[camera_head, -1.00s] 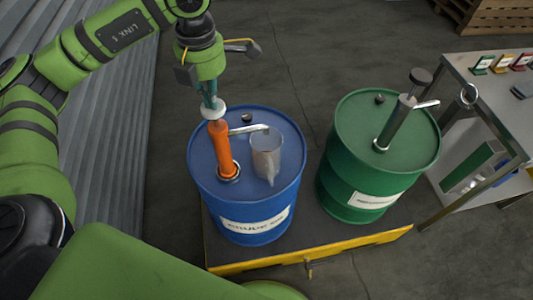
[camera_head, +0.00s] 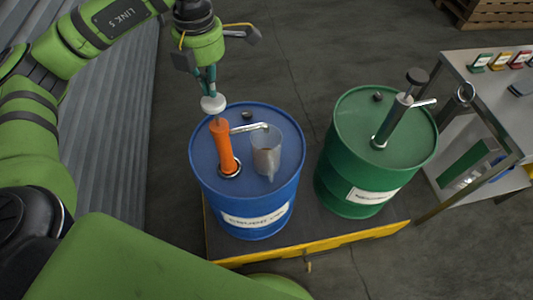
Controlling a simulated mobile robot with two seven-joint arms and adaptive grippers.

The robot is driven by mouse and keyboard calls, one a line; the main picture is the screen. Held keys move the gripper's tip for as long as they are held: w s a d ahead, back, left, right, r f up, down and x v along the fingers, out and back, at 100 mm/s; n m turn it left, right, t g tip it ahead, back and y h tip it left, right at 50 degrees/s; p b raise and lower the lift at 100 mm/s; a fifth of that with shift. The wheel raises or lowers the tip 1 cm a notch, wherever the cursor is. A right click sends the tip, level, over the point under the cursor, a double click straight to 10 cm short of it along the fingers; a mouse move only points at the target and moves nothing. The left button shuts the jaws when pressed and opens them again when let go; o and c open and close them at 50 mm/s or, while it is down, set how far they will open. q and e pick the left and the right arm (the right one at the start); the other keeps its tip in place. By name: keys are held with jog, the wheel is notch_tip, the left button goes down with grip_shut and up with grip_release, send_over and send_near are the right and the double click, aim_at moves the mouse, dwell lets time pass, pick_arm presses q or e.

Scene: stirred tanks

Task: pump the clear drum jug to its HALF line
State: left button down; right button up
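The clear drum jug (camera_head: 266,155) stands on top of the blue drum (camera_head: 250,190), under the spout (camera_head: 250,128) of the orange pump (camera_head: 224,147). The jug looks greyish; its HALF line and liquid level are too small to read. My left gripper (camera_head: 210,93) is above the orange pump, its teal fingers close together at the white pump knob (camera_head: 213,104). It appears shut on the knob. A short stretch of rod shows between knob and orange barrel. My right gripper is not in view.
A green drum (camera_head: 365,165) with a grey hand pump (camera_head: 393,122) stands to the right. Both drums stand on a dark pallet with a yellow edge (camera_head: 320,244). A metal table (camera_head: 490,90) with small coloured cards is at the right. Corrugated metal is at the left.

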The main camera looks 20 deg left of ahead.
pick_arm(q)
jog(key=shift+f, duration=0.1)
jog(key=shift+f+b, duration=3.45)
jog(key=shift+f, duration=0.35)
jog(key=shift+r, duration=0.1)
jog(key=shift+r+p, duration=2.75)
jog(key=shift+r, duration=1.15)
jog(key=shift+f, duration=0.35)
jog(key=shift+f+b, duration=1.05)
jog(key=shift+b, duration=0.15)
jog(key=shift+r+p, duration=0.95)
jog(key=shift+r, duration=0.4)
